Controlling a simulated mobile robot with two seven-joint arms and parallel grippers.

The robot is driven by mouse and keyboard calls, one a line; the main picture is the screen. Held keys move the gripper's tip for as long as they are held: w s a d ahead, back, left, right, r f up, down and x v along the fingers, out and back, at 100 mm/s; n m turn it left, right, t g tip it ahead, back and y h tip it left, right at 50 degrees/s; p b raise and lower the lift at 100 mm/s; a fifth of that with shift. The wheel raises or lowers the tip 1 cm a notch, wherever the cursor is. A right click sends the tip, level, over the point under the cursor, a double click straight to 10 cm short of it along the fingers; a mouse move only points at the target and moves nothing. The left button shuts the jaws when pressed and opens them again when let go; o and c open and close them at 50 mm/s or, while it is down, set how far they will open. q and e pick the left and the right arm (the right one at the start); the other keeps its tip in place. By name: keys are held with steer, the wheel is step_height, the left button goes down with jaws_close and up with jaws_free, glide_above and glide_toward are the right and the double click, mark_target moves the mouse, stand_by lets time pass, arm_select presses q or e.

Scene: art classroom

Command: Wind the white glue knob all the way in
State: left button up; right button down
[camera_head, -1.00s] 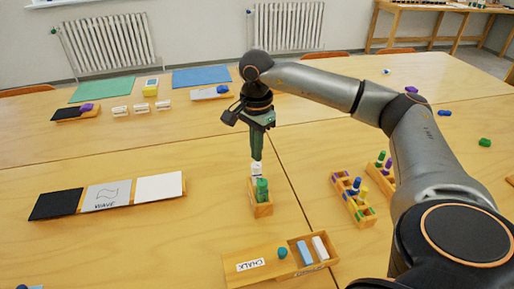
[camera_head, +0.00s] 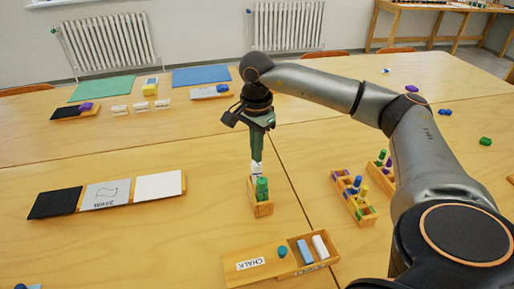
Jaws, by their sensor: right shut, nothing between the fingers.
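The white glue stick (camera_head: 256,175) stands in a small wooden holder (camera_head: 263,210), behind a green glue stick (camera_head: 262,189). My right gripper (camera_head: 256,158) is shut and points straight down at the top of the white glue stick. Its fingertips appear to touch or overlap the white top; the exact contact is too small to tell. The white knob itself cannot be made out clearly. My left gripper is not in view.
A chalk box (camera_head: 281,260) lies in front of the holder. Wooden racks (camera_head: 353,197) with coloured pieces stand to the right. A black, grey and white panel strip (camera_head: 107,195) lies at left. The table between strip and holder is clear.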

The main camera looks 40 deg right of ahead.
steer(key=shift+f+b, duration=0.3)
steer(key=shift+f, duration=0.2)
steer(key=shift+r, duration=0.1)
steer(key=shift+r+p, duration=0.45)
steer(key=shift+p, duration=0.1)
jaws_free()
stand_by(0.9)
stand_by(0.5)
